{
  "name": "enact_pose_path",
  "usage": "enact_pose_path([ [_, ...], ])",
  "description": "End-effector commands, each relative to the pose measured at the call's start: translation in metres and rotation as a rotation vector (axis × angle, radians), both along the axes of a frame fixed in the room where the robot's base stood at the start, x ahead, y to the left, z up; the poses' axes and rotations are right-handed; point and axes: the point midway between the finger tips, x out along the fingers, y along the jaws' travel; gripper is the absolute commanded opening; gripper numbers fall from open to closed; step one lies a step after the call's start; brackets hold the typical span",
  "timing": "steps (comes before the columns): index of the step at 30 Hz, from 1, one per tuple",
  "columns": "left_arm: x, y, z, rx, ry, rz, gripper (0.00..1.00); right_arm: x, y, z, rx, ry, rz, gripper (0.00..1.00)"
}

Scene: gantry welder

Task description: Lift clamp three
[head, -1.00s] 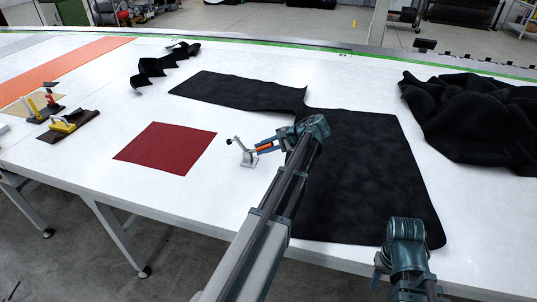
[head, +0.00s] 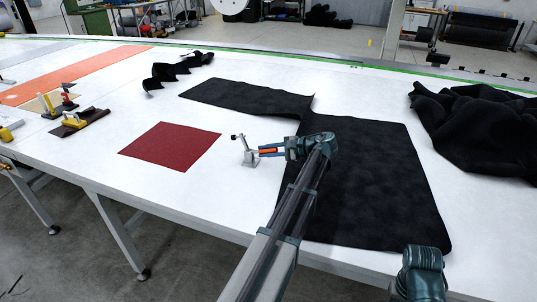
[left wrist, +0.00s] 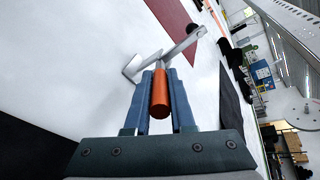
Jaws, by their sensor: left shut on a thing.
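A small metal toggle clamp (head: 247,156) with an orange handle (head: 266,151) is on the white table, between the red square and the black cloth. Which number it bears cannot be read. My left gripper (head: 260,151) comes in from the right and is shut on the orange handle. In the left wrist view the handle (left wrist: 159,98) lies between the two blue fingers (left wrist: 160,80), with the metal clamp body (left wrist: 142,66) beyond them. I cannot tell whether its base touches the table. My right wrist (head: 420,262) is at the bottom right; its fingers cannot be made out.
A red square (head: 170,146) lies left of the clamp, and a large black cloth (head: 370,180) lies flat under my left arm. A heap of black fabric (head: 475,130) is at the right. Yellow-handled tools (head: 75,121) are at the left. The table between is clear.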

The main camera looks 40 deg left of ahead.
Motion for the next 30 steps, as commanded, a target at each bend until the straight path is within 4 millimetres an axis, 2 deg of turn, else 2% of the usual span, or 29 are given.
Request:
enact_pose_path([
  [7, 0.0, 0.0, 0.0, -0.003, 0.001, 0.001, 0.0, 0.0, 0.0, 0.0, 0.0, 0.0, 0.0, 0.47],
  [8, -0.001, 0.0, 0.0, -0.003, 0.001, 0.001, 0.28, 0.0, 0.0, 0.0, 0.0, 0.0, 0.0, 0.47],
  [12, 0.0, 0.0, 0.0, -0.002, 0.0, 0.001, 0.52, 0.0, 0.0, 0.0, 0.0, 0.0, 0.0, 0.47],
  [20, 0.0, -0.001, 0.001, 0.0, 0.0, 0.0, 0.52, 0.0, 0.0, 0.001, 0.0, 0.0, 0.0, 0.47],
  [23, 0.003, -0.007, 0.004, 0.0, 0.0, -0.001, 0.52, 0.0, 0.0, 0.004, 0.0, 0.0, 0.0, 0.47],
  [26, 0.007, -0.02, 0.011, 0.0, 0.0, -0.004, 0.52, 0.0, 0.0, 0.011, 0.0, 0.0, 0.0, 0.47],
  [30, 0.016, -0.049, 0.023, -0.001, -0.001, -0.007, 0.52, 0.0, 0.0, 0.023, 0.0, 0.0, 0.0, 0.47],
])
